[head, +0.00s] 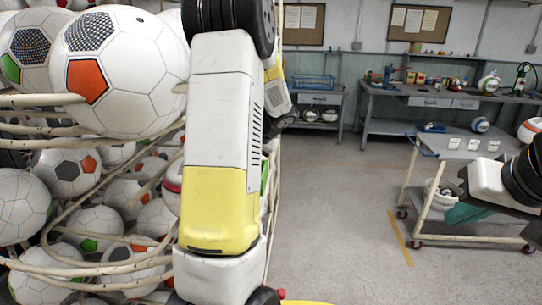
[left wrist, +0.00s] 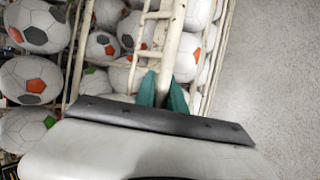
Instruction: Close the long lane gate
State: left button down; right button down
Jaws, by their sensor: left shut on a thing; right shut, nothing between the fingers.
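In the left wrist view my left gripper (left wrist: 163,88) has its two teal fingers on either side of a cream tubular bar (left wrist: 170,55). It is shut on this bar, which looks like part of the long lane gate; my own wrist hides its near end. In the head view my left arm covers the middle of the cage, and the left gripper is hidden behind it. My right gripper (head: 468,213) shows at the right in the head view, its teal fingers shut and empty in front of the cart.
A cream tube cage (head: 50,100) full of footballs (head: 115,70) fills the left. A wheeled cart (head: 425,150) stands at the right. A workbench (head: 440,98) with tools lines the back wall. The grey floor (head: 330,210) between cage and cart is clear.

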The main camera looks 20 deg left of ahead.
pick_arm(q)
jog(key=shift+s+f, duration=0.15)
jog(key=shift+f, duration=0.3)
jog(key=c, duration=1.4)
grip_release()
jog(key=shift+r, duration=0.1)
jog(key=shift+a, duration=0.1)
jog(key=v, duration=0.7)
jog(key=shift+d+r, duration=0.25)
jog(key=shift+r, duration=0.1)
jog(key=shift+d, duration=0.1)
